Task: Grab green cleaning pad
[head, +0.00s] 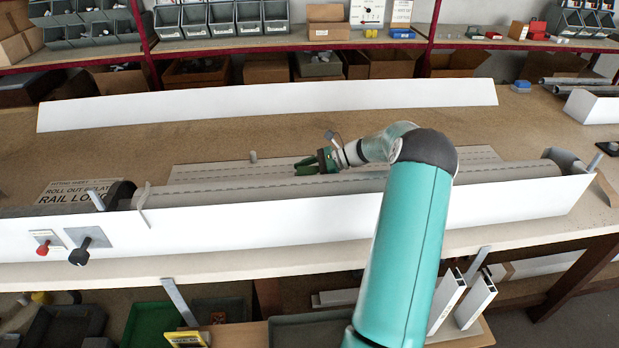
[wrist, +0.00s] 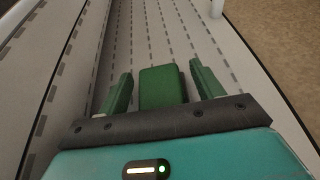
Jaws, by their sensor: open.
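The green cleaning pad (wrist: 162,88) shows in the wrist view as a small green block between the two fingers of my gripper (wrist: 161,72). There is a gap on each side of it, and the jaws are open. Slatted light-grey shutter profile (wrist: 150,30) lies beyond the pad; I cannot tell whether the pad touches it. In the head view my gripper (head: 313,163) is over the shutter profile (head: 250,190) at the middle of the bench. The pad is hard to tell apart from the dark green fingers there.
A long white panel (head: 300,226) runs along the bench front, with a red knob (head: 42,249) and a black knob (head: 80,252) at left. Another white strip (head: 270,104) lies at the back. A small light peg (head: 253,155) stands behind the shutter. Shelves with bins line the rear.

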